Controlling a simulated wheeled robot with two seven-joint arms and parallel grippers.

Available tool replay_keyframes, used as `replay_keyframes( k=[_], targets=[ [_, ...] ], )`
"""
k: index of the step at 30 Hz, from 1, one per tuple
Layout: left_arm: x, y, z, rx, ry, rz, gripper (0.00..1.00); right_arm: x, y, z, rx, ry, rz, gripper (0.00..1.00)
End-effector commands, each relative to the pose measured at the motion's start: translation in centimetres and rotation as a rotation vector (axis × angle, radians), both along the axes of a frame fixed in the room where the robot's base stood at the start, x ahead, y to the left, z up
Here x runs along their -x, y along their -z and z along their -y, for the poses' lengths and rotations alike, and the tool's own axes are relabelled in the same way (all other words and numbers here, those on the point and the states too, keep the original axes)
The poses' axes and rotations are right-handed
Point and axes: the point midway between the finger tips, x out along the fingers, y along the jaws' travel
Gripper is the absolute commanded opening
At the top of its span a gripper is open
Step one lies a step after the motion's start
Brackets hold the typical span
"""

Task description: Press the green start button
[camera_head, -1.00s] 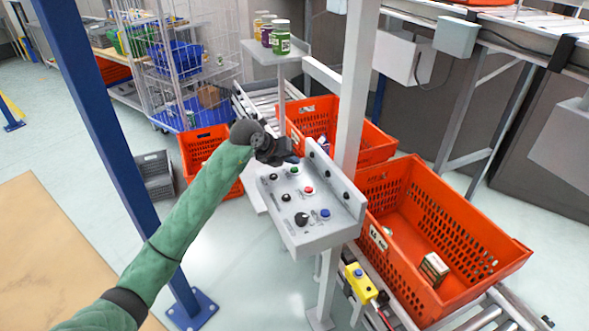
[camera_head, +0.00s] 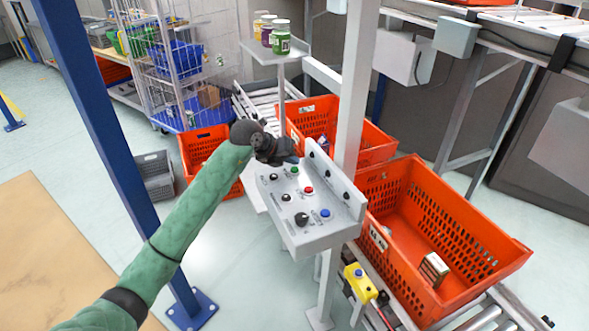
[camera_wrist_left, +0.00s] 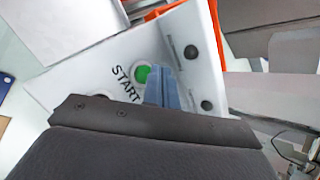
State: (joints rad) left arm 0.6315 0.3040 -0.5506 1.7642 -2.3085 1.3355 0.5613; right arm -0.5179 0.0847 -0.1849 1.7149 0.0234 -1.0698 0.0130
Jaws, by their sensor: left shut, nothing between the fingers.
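The green start button (camera_head: 294,170) sits on the sloped top of a grey control panel (camera_head: 325,233), near its far end. In the left wrist view the green button (camera_wrist_left: 142,74) has a pale ring and the word START beside it. My left gripper (camera_head: 291,160) is shut and empty, just above the far end of the panel. In the left wrist view its blue-grey fingers (camera_wrist_left: 162,90) lie right beside the button and overlap its edge. I cannot tell whether the fingertips touch the panel. My right gripper is not in view.
A red button (camera_head: 309,190), a blue button (camera_head: 325,213) and several black knobs share the panel. A grey post (camera_head: 357,90) rises behind it. A large orange tote (camera_head: 480,235) stands to the right. A blue post (camera_head: 95,110) stands left of my arm.

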Motion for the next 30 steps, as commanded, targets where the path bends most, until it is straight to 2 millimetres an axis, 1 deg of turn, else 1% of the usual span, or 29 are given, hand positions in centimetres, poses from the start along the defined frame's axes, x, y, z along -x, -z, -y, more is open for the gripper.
replay_keyframes(
  k=[9,30],
  targets=[
    [0.0,0.8,-0.1,-0.001,-0.001,0.001,0.0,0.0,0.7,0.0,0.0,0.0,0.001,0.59],
    [0.0,1.1,0.0,0.0,0.0,0.0,0.0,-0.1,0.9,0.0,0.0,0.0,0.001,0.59]
  ],
)
